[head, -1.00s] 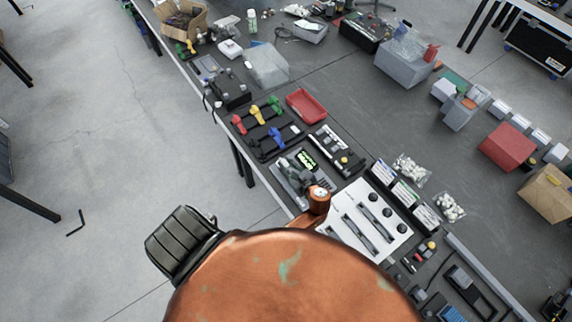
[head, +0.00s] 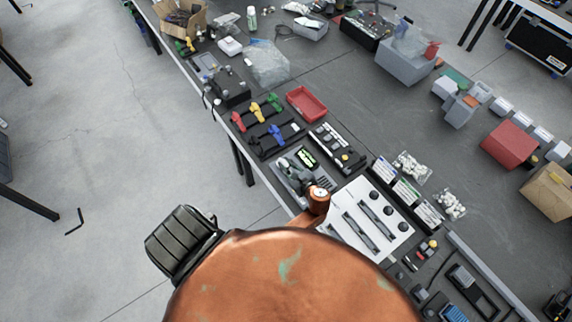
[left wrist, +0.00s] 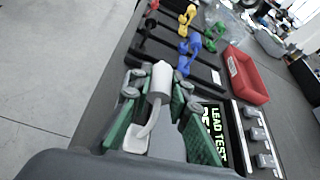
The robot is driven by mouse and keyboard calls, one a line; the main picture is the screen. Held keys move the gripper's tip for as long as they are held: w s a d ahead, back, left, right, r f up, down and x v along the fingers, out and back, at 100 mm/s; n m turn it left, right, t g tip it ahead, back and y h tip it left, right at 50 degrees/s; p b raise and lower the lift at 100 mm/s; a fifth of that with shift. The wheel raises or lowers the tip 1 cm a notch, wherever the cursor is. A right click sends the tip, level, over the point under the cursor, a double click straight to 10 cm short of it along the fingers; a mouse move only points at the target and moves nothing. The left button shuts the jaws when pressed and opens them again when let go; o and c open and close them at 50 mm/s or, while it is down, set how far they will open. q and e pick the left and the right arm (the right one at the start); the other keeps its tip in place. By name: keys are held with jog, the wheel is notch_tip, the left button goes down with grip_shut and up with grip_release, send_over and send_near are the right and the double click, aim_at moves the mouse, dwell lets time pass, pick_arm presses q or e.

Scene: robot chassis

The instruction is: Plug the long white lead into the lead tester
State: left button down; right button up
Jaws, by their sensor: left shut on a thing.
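The lead tester (head: 307,158) lies near the table's front edge, its lit green screen showing. In the left wrist view its screen (left wrist: 213,130) reads "LEAD TEST" and is partly cut off by my gripper. My left gripper (left wrist: 152,105) has green-lined fingers and is shut on the white lead (left wrist: 160,80). The lead's white cylindrical end points up and away, and its cord curves back to a white block between the fingers. In the head view my left gripper (head: 292,174) is over the left part of the tester. I cannot tell whether the lead touches a socket. My right gripper is out of view.
A black rack with red, yellow, green and blue clips (head: 265,130) and a red tray (head: 306,103) lie beyond the tester. A white board with black strips (head: 365,222) lies on the near side. The middle of the table is mostly clear.

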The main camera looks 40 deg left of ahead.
aim_at(288, 168)
pick_arm(q)
jog(key=shift+f, duration=0.3)
jog(key=c, duration=1.7)
grip_release()
jog(key=shift+c, duration=0.2)
jog(key=shift+d+r, duration=0.1)
jog(key=v, duration=0.7)
jog(key=shift+d+r, duration=0.1)
jog(key=shift+d, duration=0.1)
